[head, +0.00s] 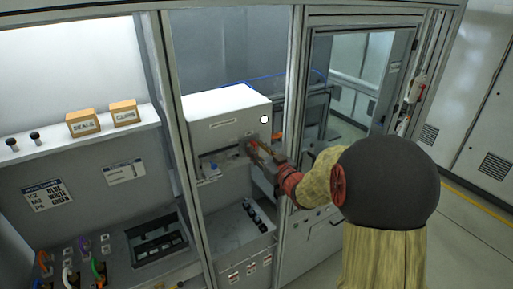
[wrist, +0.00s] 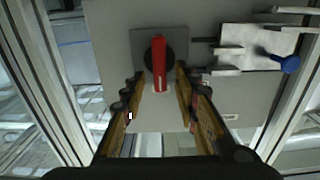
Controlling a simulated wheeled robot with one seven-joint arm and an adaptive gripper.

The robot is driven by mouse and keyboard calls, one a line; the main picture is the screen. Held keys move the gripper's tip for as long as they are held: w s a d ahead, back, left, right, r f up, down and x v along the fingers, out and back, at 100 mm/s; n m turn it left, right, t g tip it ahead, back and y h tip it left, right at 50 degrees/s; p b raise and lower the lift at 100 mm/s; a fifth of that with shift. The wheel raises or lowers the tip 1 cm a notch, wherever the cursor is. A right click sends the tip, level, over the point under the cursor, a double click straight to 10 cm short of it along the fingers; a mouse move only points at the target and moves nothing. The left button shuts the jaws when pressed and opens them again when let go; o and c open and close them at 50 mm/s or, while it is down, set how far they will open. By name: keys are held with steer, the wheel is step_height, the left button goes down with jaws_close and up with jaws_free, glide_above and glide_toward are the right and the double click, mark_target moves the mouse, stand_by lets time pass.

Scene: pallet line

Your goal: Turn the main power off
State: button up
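The main power switch is a red bar handle (wrist: 158,65) on a black round base and grey square plate (wrist: 140,42). In the wrist view the handle stands upright in the picture, with a small white label below it. My gripper (wrist: 159,76) is open, its two fingers on either side of the handle's lower part with gaps showing; I see no clear contact. In the head view my gripper (head: 257,148) is at the right of the white-topped machine's front (head: 225,122) and largely hides the switch.
A blue knob (wrist: 289,64) sits beside a pale slot part; it also shows in the head view (head: 214,167). Frame posts (head: 294,85) stand close to my arm. Boxes labelled SEALS (head: 83,123) and CLIPS (head: 125,113) lie on the left shelf. Floor at right is clear.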

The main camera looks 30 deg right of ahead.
steer(key=shift+w, duration=0.1)
steer(key=shift+c, duration=1.1)
jaws_close()
